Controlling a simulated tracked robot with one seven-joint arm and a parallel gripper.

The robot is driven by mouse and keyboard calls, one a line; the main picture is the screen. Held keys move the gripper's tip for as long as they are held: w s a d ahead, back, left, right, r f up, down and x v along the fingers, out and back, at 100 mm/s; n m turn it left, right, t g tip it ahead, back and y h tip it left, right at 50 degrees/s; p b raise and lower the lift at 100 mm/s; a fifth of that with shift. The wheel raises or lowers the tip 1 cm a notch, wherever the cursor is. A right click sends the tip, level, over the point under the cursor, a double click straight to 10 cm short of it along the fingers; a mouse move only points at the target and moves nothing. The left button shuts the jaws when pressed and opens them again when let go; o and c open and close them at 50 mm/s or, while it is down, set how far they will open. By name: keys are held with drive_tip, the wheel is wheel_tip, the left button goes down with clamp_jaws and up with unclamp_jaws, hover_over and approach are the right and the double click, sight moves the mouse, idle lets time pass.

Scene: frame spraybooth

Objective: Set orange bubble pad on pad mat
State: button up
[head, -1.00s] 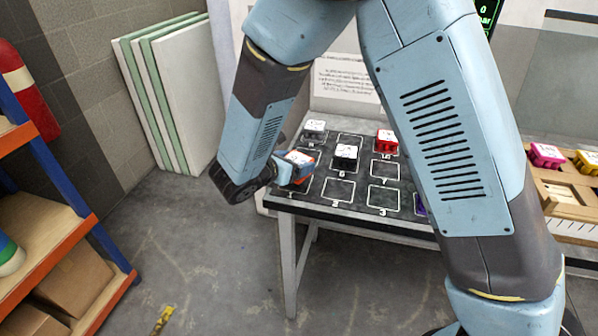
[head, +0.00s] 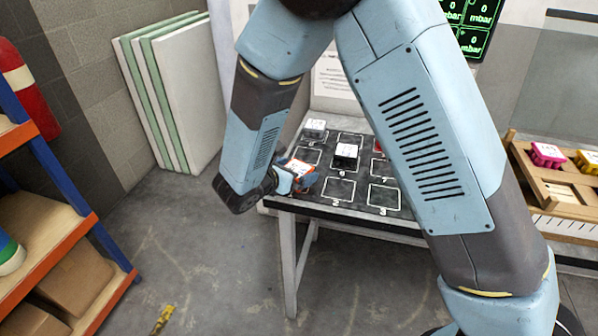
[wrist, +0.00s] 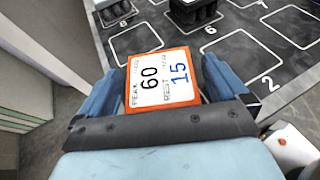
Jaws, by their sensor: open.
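The orange bubble pad (wrist: 157,80), with a white label reading 60 and 15, lies between my open gripper's fingers (wrist: 160,70) in the wrist view. The orange pad also shows in the head view (head: 300,167), partly covered by my gripper (head: 292,178). It is over the front left cell of the black pad mat (head: 338,190), which has white outlined, numbered cells. The mat also shows in the wrist view (wrist: 240,62). I cannot tell whether the pad's underside touches the mat, because its lower part is hidden.
A black pad (head: 346,153) stands in the middle cell, a white-topped pad (head: 315,127) at the back left, and a red pad (head: 379,146) is mostly behind my arm. A wooden rack (head: 570,205) holds pink and yellow pads. An orange-edged shelf (head: 70,235) stands left.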

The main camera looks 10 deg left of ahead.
drive_tip(key=v, duration=1.2)
drive_tip(key=w+d+r+m+g, duration=0.1)
drive_tip(key=d+r+m+g, duration=0.3)
drive_tip(key=d, duration=0.4)
drive_tip(key=w+d+r+m+g+h, duration=0.1)
drive_tip(key=d+r+m, duration=0.35)
drive_tip(key=d, duration=0.45)
drive_tip(key=w+d+r+m+g, duration=0.2)
drive_tip(key=d+r+m+g, duration=0.15)
drive_tip(key=d+m, duration=0.35)
drive_tip(key=s+d+r+m+t+y, duration=0.1)
drive_tip(key=s+d+r+m+y, duration=0.2)
drive_tip(key=d, duration=0.6)
drive_tip(key=s+d+r+m+t+y, duration=0.1)
drive_tip(key=s+d+r+m+y, duration=0.3)
drive_tip(key=s+d+r+m, duration=0.3)
drive_tip(key=s+d+m, duration=0.1)
drive_tip(key=s+m, duration=0.1)
drive_tip(key=m, duration=0.3)
drive_tip(key=shift+d, duration=0.35)
